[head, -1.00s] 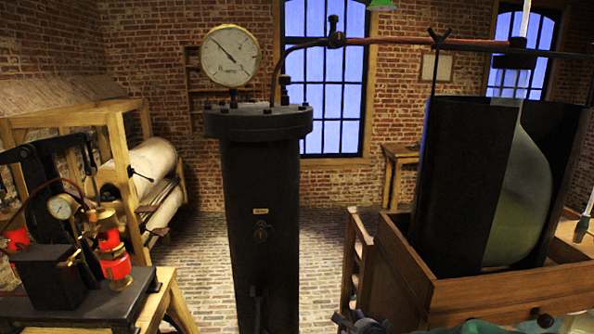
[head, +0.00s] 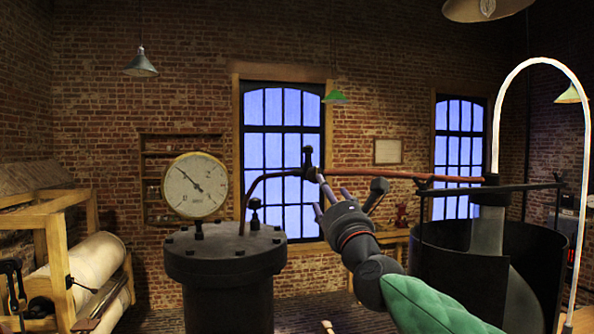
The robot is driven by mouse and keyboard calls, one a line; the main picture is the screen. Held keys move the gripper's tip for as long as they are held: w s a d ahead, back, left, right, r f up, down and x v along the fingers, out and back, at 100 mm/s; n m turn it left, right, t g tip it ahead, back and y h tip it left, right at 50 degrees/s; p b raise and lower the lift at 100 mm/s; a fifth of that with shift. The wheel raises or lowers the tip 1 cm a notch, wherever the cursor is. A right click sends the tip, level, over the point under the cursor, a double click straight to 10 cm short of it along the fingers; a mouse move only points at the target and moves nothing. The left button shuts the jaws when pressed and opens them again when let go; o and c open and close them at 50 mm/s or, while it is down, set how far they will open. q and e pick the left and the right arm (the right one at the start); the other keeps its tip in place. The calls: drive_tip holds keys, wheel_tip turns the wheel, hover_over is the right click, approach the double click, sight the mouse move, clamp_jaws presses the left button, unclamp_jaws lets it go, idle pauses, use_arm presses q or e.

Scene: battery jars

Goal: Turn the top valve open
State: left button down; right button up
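A dark fitting with an upright handle (head: 308,158) joins the curved pipe from the tank to the red hose, and looks like the top valve. A smaller knobbed fitting (head: 254,216) stands on the lid of the black cylindrical tank (head: 228,300). My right gripper (head: 348,186) reaches up from the lower right with its fingers spread and nothing visible between them. Its leftmost fingertip is just below and right of the fitting in the picture; I cannot tell whether it touches. My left gripper is not in view.
A round pressure gauge (head: 195,186) stands on the lid's left side. The red hose (head: 390,174) runs right to a dark open vessel (head: 455,265) with a tall pale tube arching above it. A wooden frame with rolls (head: 95,265) is at left.

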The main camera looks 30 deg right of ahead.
sight(316, 173)
drive_tip(key=p+x, duration=0.4)
drive_tip(key=x, duration=0.6)
drive_tip(key=shift+d, duration=0.15)
drive_tip(key=shift+w, duration=0.25)
drive_tip(key=shift+s+d+r, duration=0.1)
drive_tip(key=c, duration=1.1)
